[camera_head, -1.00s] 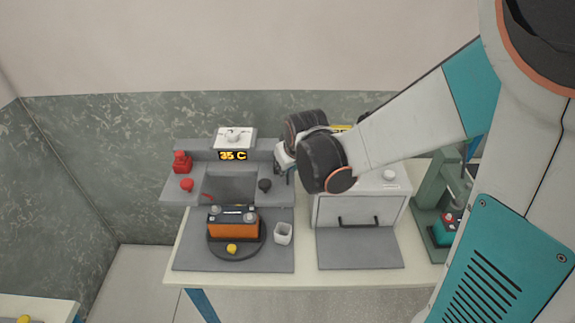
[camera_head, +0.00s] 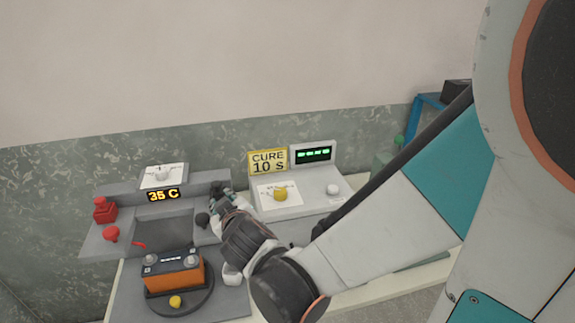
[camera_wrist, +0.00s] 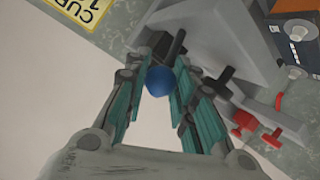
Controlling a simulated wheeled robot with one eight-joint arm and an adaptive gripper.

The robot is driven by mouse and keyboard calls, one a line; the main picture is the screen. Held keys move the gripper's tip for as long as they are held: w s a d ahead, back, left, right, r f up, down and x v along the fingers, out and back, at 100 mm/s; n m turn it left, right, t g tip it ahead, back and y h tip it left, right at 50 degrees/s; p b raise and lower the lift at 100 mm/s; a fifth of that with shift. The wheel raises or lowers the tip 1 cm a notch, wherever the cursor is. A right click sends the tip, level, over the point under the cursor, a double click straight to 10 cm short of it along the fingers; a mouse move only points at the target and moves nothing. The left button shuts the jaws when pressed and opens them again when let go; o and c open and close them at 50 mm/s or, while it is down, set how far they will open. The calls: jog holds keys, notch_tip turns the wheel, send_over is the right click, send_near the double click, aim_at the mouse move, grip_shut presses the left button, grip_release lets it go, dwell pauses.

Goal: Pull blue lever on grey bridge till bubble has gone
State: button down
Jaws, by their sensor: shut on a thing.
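The grey bridge (camera_head: 207,187) stands on the bench at left, with a 35 C display (camera_head: 163,196) on its front. My gripper (camera_head: 222,196) is at the bridge's right end. In the wrist view my gripper (camera_wrist: 161,72) has its fingers on either side of the round blue knob of the lever (camera_wrist: 159,82) and is shut on it. The lever's stem is mostly hidden, and the knob does not show in the head view. An orange and black battery (camera_head: 173,275) stands on a round dark plate below the bridge. I cannot make out a bubble.

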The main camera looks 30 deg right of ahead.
jog(key=shift+s, duration=0.15)
jog(key=c, duration=1.3)
grip_release()
jog(key=v, duration=1.1)
jog(key=shift+s, duration=0.4)
jog(key=shift+a+r, duration=0.1)
jog(key=shift+r, duration=0.05)
jog(key=s+d+f+m+g+y, duration=0.2)
jog(key=s+d+m+g, duration=0.1)
jog(key=s+g, duration=0.3)
jog(key=shift+s+d, duration=0.15)
jog(key=shift+s, duration=0.6)
